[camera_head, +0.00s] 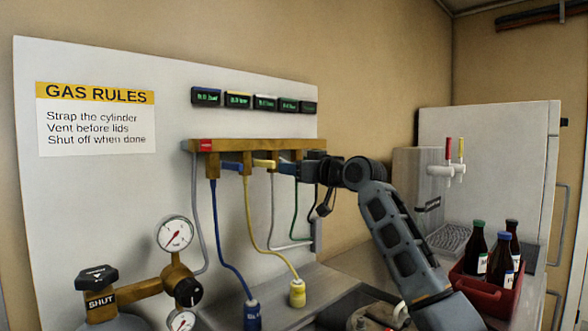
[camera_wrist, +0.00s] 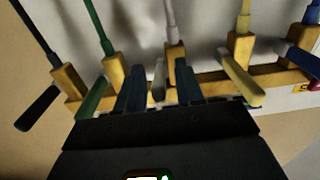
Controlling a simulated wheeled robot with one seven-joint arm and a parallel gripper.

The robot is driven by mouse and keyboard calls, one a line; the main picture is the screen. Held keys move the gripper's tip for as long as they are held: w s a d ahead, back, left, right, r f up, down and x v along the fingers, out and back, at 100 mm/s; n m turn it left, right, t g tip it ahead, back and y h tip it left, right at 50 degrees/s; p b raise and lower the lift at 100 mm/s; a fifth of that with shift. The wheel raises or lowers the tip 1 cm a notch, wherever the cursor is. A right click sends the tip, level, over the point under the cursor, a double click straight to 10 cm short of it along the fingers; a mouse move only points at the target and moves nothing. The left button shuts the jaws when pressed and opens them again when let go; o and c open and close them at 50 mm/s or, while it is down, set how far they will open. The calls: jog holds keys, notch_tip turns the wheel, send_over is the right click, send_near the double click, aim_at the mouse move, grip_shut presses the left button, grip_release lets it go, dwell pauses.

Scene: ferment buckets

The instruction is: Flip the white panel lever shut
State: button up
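In the wrist view the white lever (camera_wrist: 159,80) shows as a small pale piece on the brass valve of the white hose. My gripper (camera_wrist: 159,66) is open, with one dark blue finger on each side of this lever. I cannot tell whether either finger touches it. In the head view my gripper (camera_head: 287,168) is at the brass manifold (camera_head: 230,145), just right of the yellow lever (camera_head: 264,163); the white lever is hidden there.
The yellow lever (camera_wrist: 242,80) and green lever (camera_wrist: 92,98) flank my fingers closely. A blue lever (camera_wrist: 298,58) and black lever (camera_wrist: 37,108) lie farther out. Hoses hang below the manifold. A gas regulator gauge (camera_head: 174,234) stands left; a red bottle crate (camera_head: 500,298) stands right.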

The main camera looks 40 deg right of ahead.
grip_shut()
dwell(0.3)
jog(key=r+g+p, duration=0.1)
jog(key=p, duration=0.2)
jog(key=shift+r, duration=0.15)
jog(key=shift+r+g+p, duration=0.25)
jog(key=shift+g+p, duration=0.25)
jog(key=shift+p, duration=0.6)
jog(key=shift+s+g+p, duration=0.1)
jog(key=shift+g+p, duration=0.4)
jog(key=shift+p, duration=0.2)
jog(key=shift+o, duration=0.4)
grip_release()
jog(key=shift+f, duration=0.1)
